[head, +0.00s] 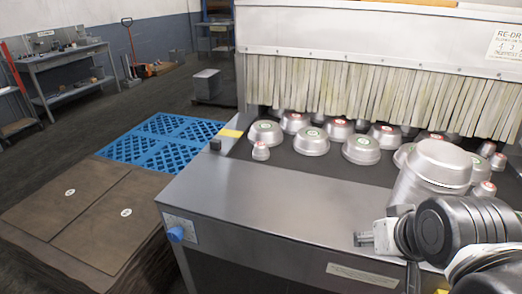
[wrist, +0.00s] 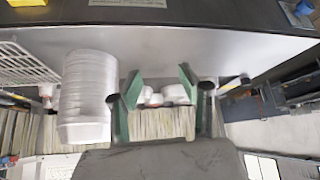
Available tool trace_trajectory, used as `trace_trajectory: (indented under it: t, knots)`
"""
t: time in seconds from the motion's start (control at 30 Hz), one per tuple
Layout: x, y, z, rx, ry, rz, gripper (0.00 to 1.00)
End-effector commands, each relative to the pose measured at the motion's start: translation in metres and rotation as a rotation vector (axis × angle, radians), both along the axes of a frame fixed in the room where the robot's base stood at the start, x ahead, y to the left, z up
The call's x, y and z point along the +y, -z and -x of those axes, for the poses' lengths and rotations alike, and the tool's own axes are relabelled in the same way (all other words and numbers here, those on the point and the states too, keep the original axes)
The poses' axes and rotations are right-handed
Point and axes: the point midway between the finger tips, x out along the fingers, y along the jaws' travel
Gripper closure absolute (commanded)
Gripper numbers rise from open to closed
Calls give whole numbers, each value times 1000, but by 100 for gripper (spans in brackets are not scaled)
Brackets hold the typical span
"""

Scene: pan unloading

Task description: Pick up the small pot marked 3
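Several upturned silver pots stand on the dark conveyor, with red or green marks on top. The marks are too small to read, so I cannot tell which pot is marked 3. My gripper (head: 362,239) is low over the front metal ledge, apart from the pots. In the wrist view its two green-padded fingers (wrist: 157,92) are spread, with nothing held between them. Pale pots (wrist: 175,94) show in the background beyond the fingers.
A tall stack of nested pans (head: 436,165) stands by my arm and also shows in the wrist view (wrist: 88,95). A strip curtain (head: 370,95) hangs behind the pots. A blue pallet (head: 165,138) and brown stacked sheets (head: 85,215) lie left of the machine.

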Motion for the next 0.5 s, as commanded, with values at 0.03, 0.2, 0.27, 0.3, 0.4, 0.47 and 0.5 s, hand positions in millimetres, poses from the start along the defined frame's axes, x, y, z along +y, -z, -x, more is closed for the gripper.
trace_trajectory:
  t: [0.03,0.2,0.27,0.3,0.4,0.47,0.5]
  knots:
    - [0,0,0,0,0,0,53]
    - [0,0,0,0,0,0,31]
    - [0,0,0,0,0,0,27]
    - [0,0,0,0,0,0,27]
    - [0,0,0,0,0,0,27]
    - [0,0,0,0,0,0,27]
    - [0,-1,-1,1,-2,0,27]
